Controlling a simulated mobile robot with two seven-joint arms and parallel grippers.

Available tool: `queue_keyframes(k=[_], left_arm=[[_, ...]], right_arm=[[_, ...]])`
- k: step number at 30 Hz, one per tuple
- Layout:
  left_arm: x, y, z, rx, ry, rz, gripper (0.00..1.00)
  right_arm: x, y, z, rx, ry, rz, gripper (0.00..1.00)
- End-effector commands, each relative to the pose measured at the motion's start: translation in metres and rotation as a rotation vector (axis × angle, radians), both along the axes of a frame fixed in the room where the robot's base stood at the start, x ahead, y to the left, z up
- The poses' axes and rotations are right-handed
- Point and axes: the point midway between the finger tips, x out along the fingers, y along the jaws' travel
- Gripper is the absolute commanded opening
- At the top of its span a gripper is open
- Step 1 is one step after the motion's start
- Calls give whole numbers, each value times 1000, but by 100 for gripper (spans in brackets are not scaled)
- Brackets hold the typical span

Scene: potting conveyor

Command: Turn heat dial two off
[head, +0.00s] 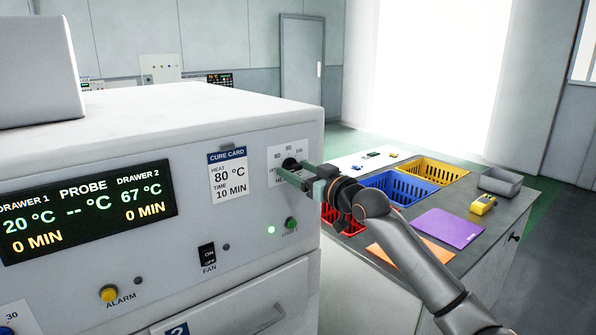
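A dark round heat dial (290,164) sits on the right part of the white machine's front, over a white scale card (288,149) with 60 and 80 readable. My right gripper (293,174) is at this dial, its grey-green fingers overlapping it and hiding part of it and of the lettering below. I cannot tell whether the fingers are closed on the dial or where its pointer stands. The display (88,212) reads 67 °C and 0 MIN for drawer 2, and 20 °C for drawer 1. My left gripper is out of view.
A lit green lamp (271,230) and a green button (291,223) sit below the dial. A cure card (229,174), fan switch (207,254) and yellow alarm button (109,293) are further left. Blue (396,187) and yellow (431,170) baskets stand on the bench behind my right arm.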

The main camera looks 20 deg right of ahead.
Motion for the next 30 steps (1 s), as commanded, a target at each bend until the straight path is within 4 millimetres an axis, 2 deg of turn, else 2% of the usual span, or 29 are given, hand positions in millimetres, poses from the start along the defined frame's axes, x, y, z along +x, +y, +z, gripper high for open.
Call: queue_keyframes(k=[3, 14, 20, 30], left_arm=[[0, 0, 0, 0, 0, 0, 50], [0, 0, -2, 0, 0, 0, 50], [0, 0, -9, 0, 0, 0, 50], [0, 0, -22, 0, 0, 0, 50]], right_arm=[[0, 0, 0, 2, 1, 0, 82], [-6, -2, 0, 2, -2, 1, 82], [-31, -12, -2, 2, -2, 0, 82], [-87, -32, -2, 0, 0, -1, 82]])
